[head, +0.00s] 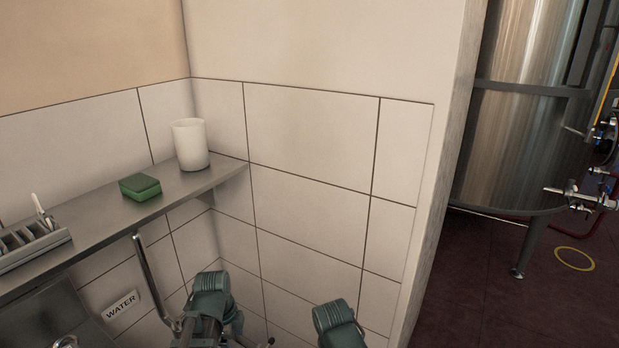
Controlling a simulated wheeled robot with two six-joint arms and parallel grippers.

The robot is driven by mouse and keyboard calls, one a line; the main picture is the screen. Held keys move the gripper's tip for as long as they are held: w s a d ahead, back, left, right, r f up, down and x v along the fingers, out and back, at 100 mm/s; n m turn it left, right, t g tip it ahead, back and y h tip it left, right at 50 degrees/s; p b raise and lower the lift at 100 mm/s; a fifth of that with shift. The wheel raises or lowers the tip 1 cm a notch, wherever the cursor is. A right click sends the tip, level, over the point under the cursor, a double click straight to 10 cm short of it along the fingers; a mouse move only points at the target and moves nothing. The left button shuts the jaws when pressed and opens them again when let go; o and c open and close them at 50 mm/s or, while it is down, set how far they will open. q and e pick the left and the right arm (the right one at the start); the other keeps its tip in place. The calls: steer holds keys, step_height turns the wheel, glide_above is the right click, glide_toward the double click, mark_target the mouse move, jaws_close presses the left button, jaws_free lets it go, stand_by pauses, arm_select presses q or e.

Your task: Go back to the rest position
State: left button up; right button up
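Two ribbed green parts, which look like my own arm links, show at the bottom centre of the head view. I see no fingertips of my left or right gripper, so their opening and anything in them are hidden. A metal shelf (100,222) runs along the left wall into the corner. A white cup-like container (190,145) stands upright at its far end. A green sponge-like block (140,187) lies on the shelf to its left. No pump is clearly visible.
A grey slotted rack (34,246) sits on the shelf at the far left. A label reading WATER (121,304) and a bent metal pipe (150,275) are below the shelf. A wall edge (445,150) stands right of centre. A large steel tank (515,120) stands beyond it.

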arm_select(q)
steer(key=s+d+r+n+g+y+p, duration=0.1)
steer(key=s+d+r+n+p, duration=0.3)
steer(key=s+d+n, duration=0.5)
steer(key=shift+s+d+r+n+y, duration=0.4)
steer(key=shift+d+n+y, duration=0.1)
steer(key=shift+d+n, duration=2.1)
steer(key=shift+a, duration=0.15)
